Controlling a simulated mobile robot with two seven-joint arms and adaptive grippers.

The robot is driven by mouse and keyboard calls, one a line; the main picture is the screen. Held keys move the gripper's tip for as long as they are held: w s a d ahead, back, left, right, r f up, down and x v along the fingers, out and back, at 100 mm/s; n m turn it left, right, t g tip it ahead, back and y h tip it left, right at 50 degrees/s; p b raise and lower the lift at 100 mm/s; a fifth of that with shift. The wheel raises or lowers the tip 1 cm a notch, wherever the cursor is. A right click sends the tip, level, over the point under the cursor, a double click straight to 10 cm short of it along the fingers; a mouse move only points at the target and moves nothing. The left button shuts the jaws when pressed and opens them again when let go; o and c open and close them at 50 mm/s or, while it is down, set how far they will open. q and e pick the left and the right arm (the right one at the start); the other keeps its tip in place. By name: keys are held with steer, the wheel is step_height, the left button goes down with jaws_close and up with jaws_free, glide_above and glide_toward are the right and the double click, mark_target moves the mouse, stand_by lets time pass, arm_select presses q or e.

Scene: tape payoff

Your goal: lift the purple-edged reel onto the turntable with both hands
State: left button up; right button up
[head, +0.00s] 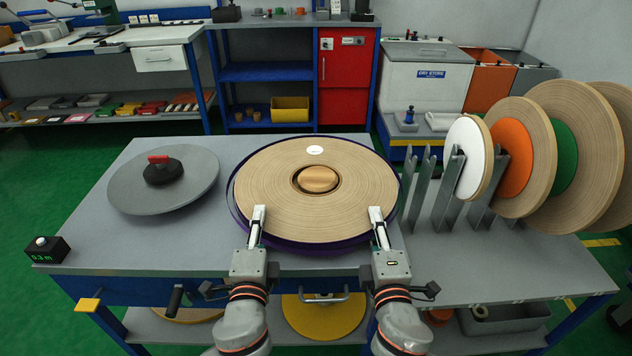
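The purple-edged reel (270,205), a wide wound tan disc with a white label on top, lies about flat at the middle of the table. Its purple edge shows at the left and front. A round wooden hub (318,179) shows in its centre hole. My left gripper (257,222) is at the reel's front left edge and my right gripper (378,222) at its front right edge. Their fingertips overlap the rim; any lower fingers are hidden, so I cannot tell whether they grip. What lies under the reel, including any turntable, is hidden.
A grey disc (125,187) with a black hub and red knob lies at the left. Several reels stand in a metal rack (447,195) at the right, close to the purple-edged reel.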

arm_select(q)
steer(key=shift+w, duration=0.65)
arm_select(e)
steer(key=shift+w, duration=0.6)
arm_select(q)
jaws_close()
arm_select(e)
jaws_close()
